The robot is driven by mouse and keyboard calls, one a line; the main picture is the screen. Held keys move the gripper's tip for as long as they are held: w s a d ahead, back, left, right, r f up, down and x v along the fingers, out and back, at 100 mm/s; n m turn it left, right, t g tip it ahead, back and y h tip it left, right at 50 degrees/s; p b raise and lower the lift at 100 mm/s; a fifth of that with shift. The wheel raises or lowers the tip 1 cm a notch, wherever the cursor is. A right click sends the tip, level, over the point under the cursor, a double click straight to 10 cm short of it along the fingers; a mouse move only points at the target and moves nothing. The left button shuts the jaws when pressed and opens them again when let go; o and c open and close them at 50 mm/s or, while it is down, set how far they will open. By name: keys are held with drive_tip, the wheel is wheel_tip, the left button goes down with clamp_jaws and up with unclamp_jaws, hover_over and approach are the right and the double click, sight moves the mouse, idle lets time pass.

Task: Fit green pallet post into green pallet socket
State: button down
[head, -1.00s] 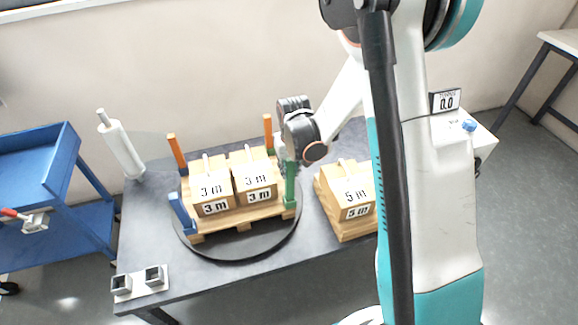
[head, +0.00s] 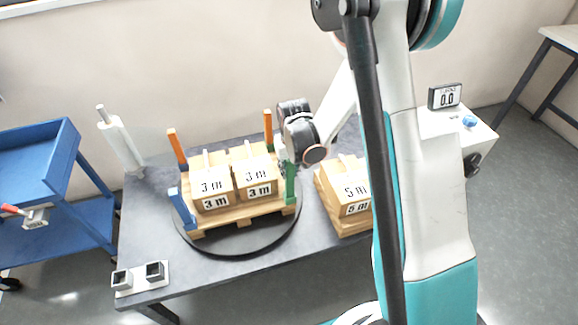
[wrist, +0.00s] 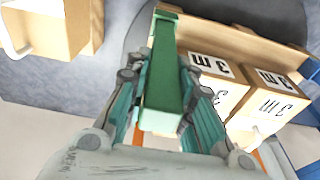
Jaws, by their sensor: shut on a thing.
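A green post (wrist: 163,80) stands between my gripper's fingers (wrist: 165,95) in the wrist view, and my gripper is shut on it. In the head view the green post (head: 291,188) is upright at the front right corner of the wooden pallet (head: 240,215), with my gripper (head: 286,163) around its upper part. The post's lower end meets the pallet corner in the wrist view. The green socket is not clearly visible there, and I cannot tell how deep the post sits.
Two "3 m" boxes (head: 212,183) sit on the pallet, on a dark round turntable (head: 245,248). Orange posts (head: 177,148) and a blue post (head: 182,208) stand at other corners. A "5 m" box (head: 345,187) is close on the right. A white roll (head: 121,145) stands at left.

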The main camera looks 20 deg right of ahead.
drive_tip(key=shift+f, duration=1.05)
drive_tip(key=c, duration=1.3)
unclamp_jaws()
drive_tip(key=shift+r, duration=0.1)
drive_tip(key=r, duration=0.4)
drive_tip(key=s+r, duration=0.1)
drive_tip(key=r, duration=0.6)
drive_tip(key=shift+s+r, duration=0.3)
drive_tip(key=shift+s, duration=0.1)
